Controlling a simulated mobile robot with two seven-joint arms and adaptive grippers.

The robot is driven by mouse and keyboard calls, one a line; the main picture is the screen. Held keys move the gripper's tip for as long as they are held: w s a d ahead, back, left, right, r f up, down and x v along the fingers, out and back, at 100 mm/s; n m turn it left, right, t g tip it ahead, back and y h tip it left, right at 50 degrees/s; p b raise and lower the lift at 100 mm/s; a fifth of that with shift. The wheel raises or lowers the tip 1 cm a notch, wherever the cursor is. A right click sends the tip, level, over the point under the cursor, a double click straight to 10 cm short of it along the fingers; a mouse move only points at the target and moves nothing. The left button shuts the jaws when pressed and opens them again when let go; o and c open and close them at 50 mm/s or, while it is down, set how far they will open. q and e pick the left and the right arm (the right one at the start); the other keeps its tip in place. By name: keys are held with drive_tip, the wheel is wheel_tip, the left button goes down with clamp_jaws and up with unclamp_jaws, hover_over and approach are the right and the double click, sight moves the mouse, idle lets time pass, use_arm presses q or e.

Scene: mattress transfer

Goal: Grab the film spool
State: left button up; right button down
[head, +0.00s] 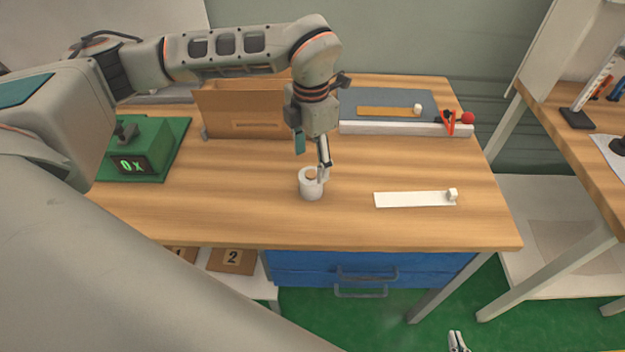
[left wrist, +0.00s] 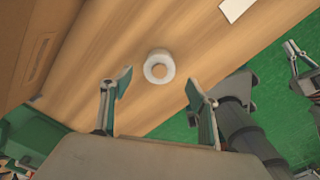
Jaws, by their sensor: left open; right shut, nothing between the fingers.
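The film spool (head: 311,186) is a short white cylinder with a hole in its top, standing upright on the wooden table near the front edge. In the left wrist view the spool (left wrist: 159,67) shows as a white ring with a brown centre, just beyond and between the fingertips. My left gripper (head: 312,161) is open above the spool, pointing down; one finger overlaps the spool's rim in the head view. Whether it touches cannot be told. The open fingers (left wrist: 158,88) hold nothing. My right gripper (head: 458,342) is shut and empty, low at the bottom edge, away from the table.
A white strip (head: 410,200) with a small block lies right of the spool. A wooden box (head: 224,112) and a white bar (head: 385,128) stand behind. A green device (head: 152,141) is at left. Blue drawers (head: 310,267) sit below the tabletop.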

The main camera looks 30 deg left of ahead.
sight(311, 173)
use_arm(q)
wheel_tip(311, 173, down, 7)
drive_tip(key=shift+r+p, duration=0.2)
drive_tip(key=shift+p, duration=0.15)
drive_tip(key=shift+w, duration=0.1)
drive_tip(key=c, duration=1.4)
